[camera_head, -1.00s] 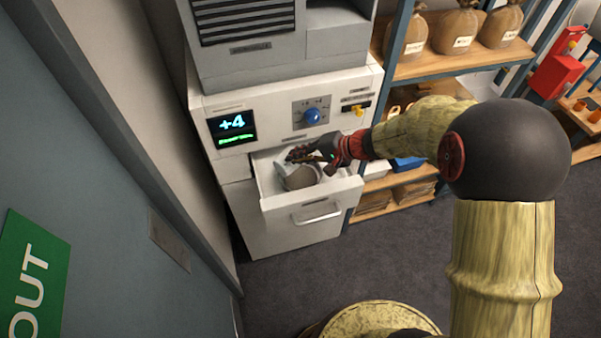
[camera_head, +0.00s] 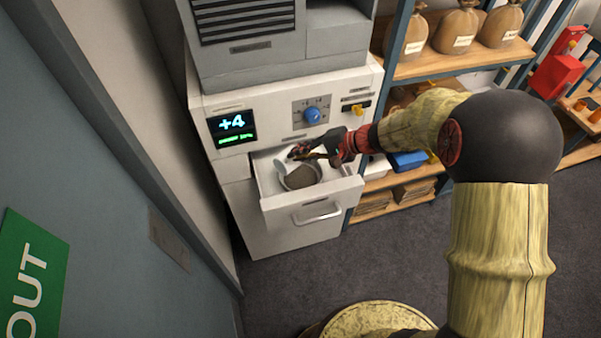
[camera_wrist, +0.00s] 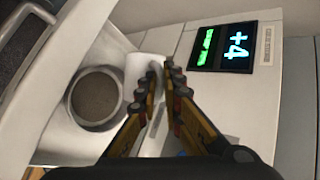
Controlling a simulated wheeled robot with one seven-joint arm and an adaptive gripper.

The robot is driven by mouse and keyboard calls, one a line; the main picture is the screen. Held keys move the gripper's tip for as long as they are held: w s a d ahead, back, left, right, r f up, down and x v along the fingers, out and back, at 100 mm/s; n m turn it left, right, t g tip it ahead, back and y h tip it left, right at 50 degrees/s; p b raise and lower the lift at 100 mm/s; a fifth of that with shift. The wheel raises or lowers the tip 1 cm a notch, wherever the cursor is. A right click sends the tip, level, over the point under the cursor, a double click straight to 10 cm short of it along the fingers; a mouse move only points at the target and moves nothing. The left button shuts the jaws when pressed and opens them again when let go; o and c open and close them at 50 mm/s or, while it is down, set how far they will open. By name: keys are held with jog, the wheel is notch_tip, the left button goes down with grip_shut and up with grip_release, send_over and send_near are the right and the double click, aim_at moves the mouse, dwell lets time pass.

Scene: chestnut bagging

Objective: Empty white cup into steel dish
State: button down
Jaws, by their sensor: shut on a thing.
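The steel dish (camera_head: 302,177) sits in an open drawer and shows as a round rim around a grey-brown filling in the wrist view (camera_wrist: 97,98). My gripper (camera_head: 304,153) is over the back of the drawer, beside and above the dish. In the wrist view my gripper (camera_wrist: 163,82) has its fingers close together on the white cup (camera_wrist: 146,67), which is right of the dish there. The cup's pale side also shows in the head view (camera_head: 281,163), at the left of the dish. The cup looks tilted; its inside is hidden.
The white drawer (camera_head: 275,203) juts from a white machine with a lit "+4" display (camera_head: 231,128), a blue knob (camera_head: 312,116) and a yellow switch (camera_head: 358,110). Shelves with sacks (camera_head: 456,30) stand to the right. A grey door with a green sign (camera_head: 35,275) is at left.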

jog(key=shift+w+d, duration=0.1)
jog(key=shift+s+a+n+t+h+p, duration=0.2)
jog(key=shift+s+a+n+h, duration=0.1)
jog(key=shift+s, duration=0.15)
jog(key=shift+s+a+n+t+h+p, duration=0.15)
jog(key=shift+s+a+n+h, duration=0.1)
jog(key=shift+s, duration=0.2)
jog(key=shift+f, duration=0.15)
